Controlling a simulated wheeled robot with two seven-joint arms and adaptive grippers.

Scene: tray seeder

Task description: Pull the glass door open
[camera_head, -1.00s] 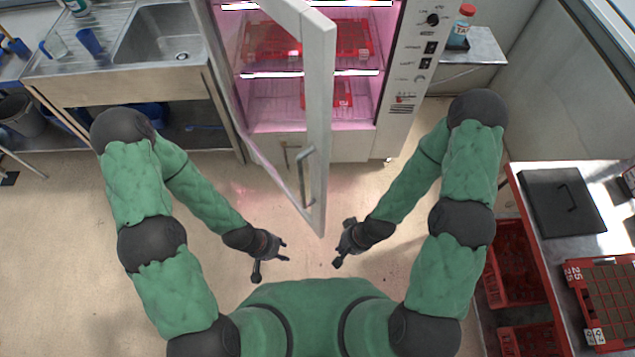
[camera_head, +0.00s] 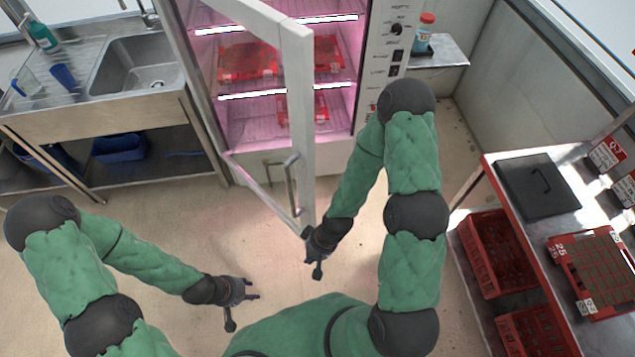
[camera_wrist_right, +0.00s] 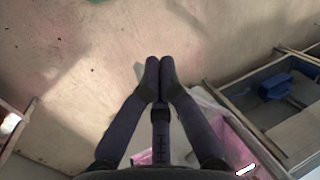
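The glass door (camera_head: 300,120) of the lit cabinet stands ajar, swung out toward me with its free edge near the middle of the head view. Its bar handle (camera_head: 291,187) is low on the free-edge frame. My right gripper (camera_head: 306,247) is just below and beside the door's bottom free corner, off the handle; contact with the door cannot be told. In the right wrist view its two fingers (camera_wrist_right: 160,62) are together with nothing between them. My left gripper (camera_head: 255,289) is open and empty above the floor, left of and below the door.
The cabinet (camera_head: 378,60) holds red trays (camera_head: 247,62) on lit shelves. A steel sink (camera_head: 140,65) stands at the left. A table with a black lid (camera_head: 537,187) and red crates (camera_head: 497,255) is at the right. Floor between is clear.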

